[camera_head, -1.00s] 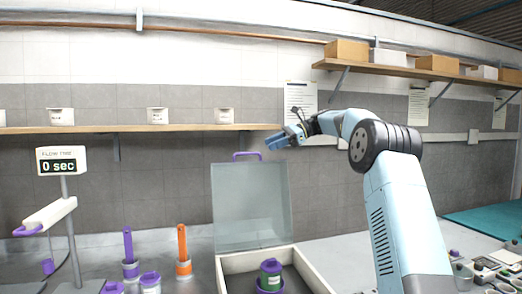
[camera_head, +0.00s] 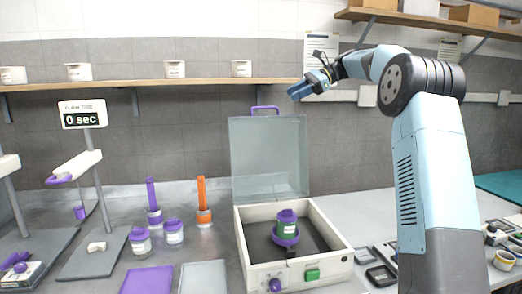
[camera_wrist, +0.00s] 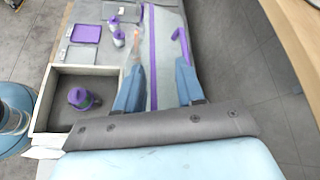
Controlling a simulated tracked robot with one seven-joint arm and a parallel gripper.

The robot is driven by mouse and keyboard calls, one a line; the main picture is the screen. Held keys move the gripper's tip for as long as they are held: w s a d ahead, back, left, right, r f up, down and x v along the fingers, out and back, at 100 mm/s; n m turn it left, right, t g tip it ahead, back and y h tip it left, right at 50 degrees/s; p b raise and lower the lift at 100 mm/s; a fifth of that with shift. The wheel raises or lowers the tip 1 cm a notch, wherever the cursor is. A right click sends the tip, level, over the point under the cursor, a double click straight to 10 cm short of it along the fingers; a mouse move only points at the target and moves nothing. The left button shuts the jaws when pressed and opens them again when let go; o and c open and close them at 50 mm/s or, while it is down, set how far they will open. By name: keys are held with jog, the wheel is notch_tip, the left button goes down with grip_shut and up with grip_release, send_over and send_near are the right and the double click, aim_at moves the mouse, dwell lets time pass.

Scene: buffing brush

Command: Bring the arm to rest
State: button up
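My gripper (camera_head: 310,87) is raised at the upper middle of the head view, in front of the wall and right of the open box lid. In the wrist view my gripper (camera_wrist: 158,90) shows two blue fingers spread apart with nothing held between them. The arm reaches up from the right and bends left at the elbow. A white box (camera_head: 243,243) with its clear lid (camera_head: 268,155) standing open is below the gripper.
A shelf (camera_head: 190,82) with white cups runs along the wall behind. An orange brush (camera_head: 202,200) and a purple brush (camera_head: 152,200) stand left of the box. Two lidded jars, a purple tray (camera_head: 147,280) and a stand with a "0 sec" sign (camera_head: 83,114) are further left. Small frames lie right of the box.

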jog(key=s+a+f+n+t+h, duration=0.1)
jog(key=s+f+n+h, duration=0.15)
jog(key=s, duration=0.85)
jog(key=s+a+f+n+t+h, duration=0.15)
jog(key=s+h, duration=0.25)
jog(key=s, duration=0.7)
jog(key=s+d+f+n+t+h, duration=0.1)
jog(key=s+d+f+n+h, duration=0.1)
jog(key=s+f, duration=0.3)
jog(key=s+d+f+n+t+h, duration=0.1)
jog(key=s+d+f+n+h, duration=0.1)
jog(key=s, duration=1)
jog(key=s+d+f+n+t+h, duration=0.1)
jog(key=s+d+f+n, duration=0.3)
jog(key=s+f, duration=0.4)
jog(key=shift+s+d+f+n+h, duration=0.4)
jog(key=shift+s+n, duration=0.2)
jog(key=shift+s, duration=0.25)
